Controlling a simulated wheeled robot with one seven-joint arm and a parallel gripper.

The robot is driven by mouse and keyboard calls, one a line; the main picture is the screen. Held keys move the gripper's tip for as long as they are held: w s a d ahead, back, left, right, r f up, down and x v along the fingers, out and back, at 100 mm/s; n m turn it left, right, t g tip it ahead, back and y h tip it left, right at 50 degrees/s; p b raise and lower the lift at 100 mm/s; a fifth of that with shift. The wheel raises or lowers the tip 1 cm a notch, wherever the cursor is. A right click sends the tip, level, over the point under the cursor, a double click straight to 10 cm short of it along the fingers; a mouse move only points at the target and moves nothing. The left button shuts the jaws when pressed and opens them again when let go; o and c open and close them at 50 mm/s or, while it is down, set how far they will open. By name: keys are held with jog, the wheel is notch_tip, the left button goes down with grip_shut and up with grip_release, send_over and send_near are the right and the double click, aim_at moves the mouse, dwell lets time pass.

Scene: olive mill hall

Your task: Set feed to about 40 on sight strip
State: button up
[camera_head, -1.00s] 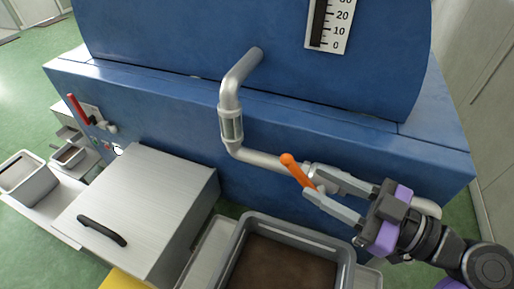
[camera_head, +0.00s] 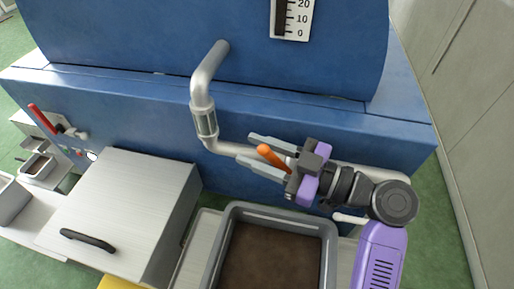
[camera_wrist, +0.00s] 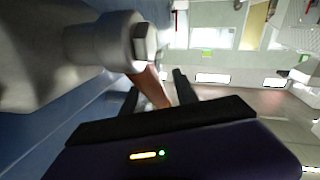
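The sight strip (camera_head: 291,18) is a white scale with a dark vertical bar on the blue machine. The wrist view also shows the handle between the fingers. The lever's base is hidden behind my gripper.
A grey crate (camera_head: 228,232) of dark brown material stands below my arm. A metal box with a black handle (camera_head: 87,240) stands left of it. A red lever (camera_head: 42,118) is at far left.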

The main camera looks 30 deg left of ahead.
grip_shut()
dwell(1.4)
